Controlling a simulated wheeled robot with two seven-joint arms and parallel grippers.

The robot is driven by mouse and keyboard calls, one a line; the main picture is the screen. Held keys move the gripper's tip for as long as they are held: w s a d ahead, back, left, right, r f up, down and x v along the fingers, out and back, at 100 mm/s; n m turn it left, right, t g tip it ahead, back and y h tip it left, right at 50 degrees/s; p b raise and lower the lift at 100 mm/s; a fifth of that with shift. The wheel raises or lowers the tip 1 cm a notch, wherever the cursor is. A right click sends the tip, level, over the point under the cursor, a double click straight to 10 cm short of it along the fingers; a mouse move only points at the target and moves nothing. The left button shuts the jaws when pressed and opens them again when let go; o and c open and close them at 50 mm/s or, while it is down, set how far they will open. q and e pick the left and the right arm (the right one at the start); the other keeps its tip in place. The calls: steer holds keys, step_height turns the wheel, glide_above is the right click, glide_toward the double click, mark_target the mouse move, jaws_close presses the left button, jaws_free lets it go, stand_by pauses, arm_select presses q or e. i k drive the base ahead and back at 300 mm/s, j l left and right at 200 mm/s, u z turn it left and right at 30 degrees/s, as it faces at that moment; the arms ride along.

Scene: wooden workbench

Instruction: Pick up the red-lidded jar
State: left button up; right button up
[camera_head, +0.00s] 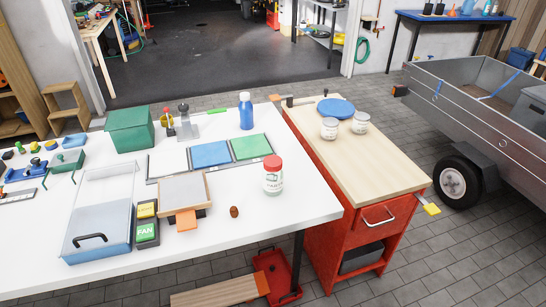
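The red-lidded jar (273,176) stands upright on the white table near its right side. It is clear or whitish with a label, and its lid is red. Nothing touches it. Neither of my grippers shows in the head view, so their state is hidden.
A small brown object (234,212) lies left of the jar. Blue and green panels (211,154) lie behind it, with a blue bottle (246,112) beyond. Two pale jars (329,129) stand on the wood-topped red cabinet (385,172). The white table's front right area is clear.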

mark_target(272, 182)
steer(key=i+l+u, duration=0.15)
steer(key=l, duration=0.2)
steer(key=i+l+u, duration=0.1)
steer(key=l, duration=0.3)
steer(key=i+l+u, duration=0.15)
steer(key=l, duration=0.25)
steer(key=i+l+u, duration=0.15)
steer(key=l, duration=0.3)
steer(key=i+l+u, duration=0.1)
steer(key=l, duration=0.3)
